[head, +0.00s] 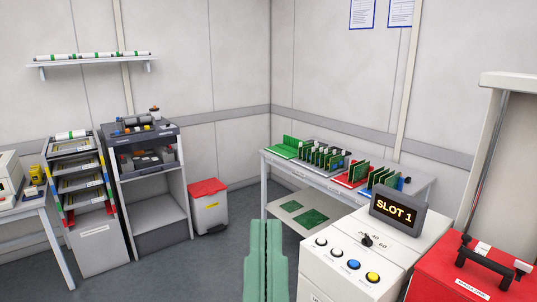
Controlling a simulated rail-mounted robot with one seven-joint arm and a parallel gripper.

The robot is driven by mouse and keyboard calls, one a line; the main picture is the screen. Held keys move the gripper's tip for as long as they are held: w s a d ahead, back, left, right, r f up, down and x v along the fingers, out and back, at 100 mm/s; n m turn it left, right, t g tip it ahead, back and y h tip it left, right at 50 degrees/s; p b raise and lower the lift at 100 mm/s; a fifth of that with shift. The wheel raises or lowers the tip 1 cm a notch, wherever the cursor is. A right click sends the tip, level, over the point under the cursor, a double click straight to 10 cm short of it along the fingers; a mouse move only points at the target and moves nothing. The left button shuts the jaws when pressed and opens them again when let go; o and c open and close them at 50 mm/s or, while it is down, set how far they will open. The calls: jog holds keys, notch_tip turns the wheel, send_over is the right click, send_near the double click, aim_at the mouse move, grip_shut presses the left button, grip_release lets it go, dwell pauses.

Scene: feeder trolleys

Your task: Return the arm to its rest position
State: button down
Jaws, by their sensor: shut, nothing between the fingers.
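My gripper (266,226) rises from the bottom edge of the head view, just left of the white control cabinet. Its two long green fingers stand upright side by side, pressed together with only a thin line between them. Nothing is held. The rest of my arm is below the picture and hidden.
A white cabinet (335,282) with buttons and a "SLOT 1" display (396,212) stands close on the right, beside a red case (460,283). Behind are a table with green boards (400,171), a red-lidded bin (210,217) and feeder trolleys (98,245). Grey floor (195,270) is clear left of my gripper.

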notch_tip(320, 180, up, 32)
jog(key=p, duration=2.8)
jog(key=shift+a, duration=0.15)
jog(key=shift+w, duration=0.1)
